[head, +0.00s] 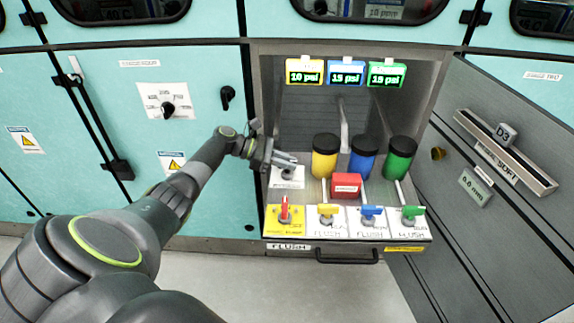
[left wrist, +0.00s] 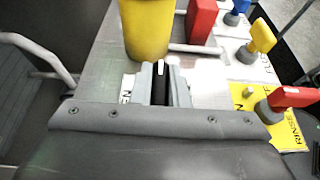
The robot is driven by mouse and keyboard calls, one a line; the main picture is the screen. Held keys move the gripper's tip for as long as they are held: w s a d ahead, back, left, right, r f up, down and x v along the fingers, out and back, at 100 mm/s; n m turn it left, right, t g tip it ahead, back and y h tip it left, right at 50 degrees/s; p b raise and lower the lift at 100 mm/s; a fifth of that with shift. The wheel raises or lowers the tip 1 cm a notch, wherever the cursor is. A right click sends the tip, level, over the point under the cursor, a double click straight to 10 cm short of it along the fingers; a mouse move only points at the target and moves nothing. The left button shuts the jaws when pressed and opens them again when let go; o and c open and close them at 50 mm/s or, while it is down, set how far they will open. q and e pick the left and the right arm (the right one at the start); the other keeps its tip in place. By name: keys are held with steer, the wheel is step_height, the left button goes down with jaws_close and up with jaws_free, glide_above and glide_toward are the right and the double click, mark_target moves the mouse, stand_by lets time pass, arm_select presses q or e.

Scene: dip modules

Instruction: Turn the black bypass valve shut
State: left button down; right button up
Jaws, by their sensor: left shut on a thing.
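The black bypass valve (left wrist: 160,88) shows in the left wrist view as a narrow black handle with a white line on its top. My left gripper (left wrist: 161,74) has its two grey fingers shut on this handle, one on each side. In the head view my left gripper (head: 286,161) reaches into the open cabinet from the left, over the white valve plate (head: 287,182). There the fingers hide most of the handle, and I cannot read which way it points against its label. My right gripper is in neither view.
A yellow canister (head: 325,156) stands close to the right of my left gripper, with a red box (head: 346,185) farther right. A red-handled valve (head: 285,208) sits just in front. Yellow (head: 328,212), blue (head: 371,212) and green (head: 412,212) valves line the front. An open door (head: 490,150) stands right.

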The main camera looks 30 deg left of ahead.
arm_select(q)
steer(key=c, duration=1.4)
jaws_free()
steer(key=shift+d, duration=0.1)
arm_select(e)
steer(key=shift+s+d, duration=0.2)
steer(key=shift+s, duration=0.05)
arm_select(q)
steer(key=v, duration=1.7)
steer(key=shift+a+b, duration=0.25)
steer(key=shift+b, duration=0.1)
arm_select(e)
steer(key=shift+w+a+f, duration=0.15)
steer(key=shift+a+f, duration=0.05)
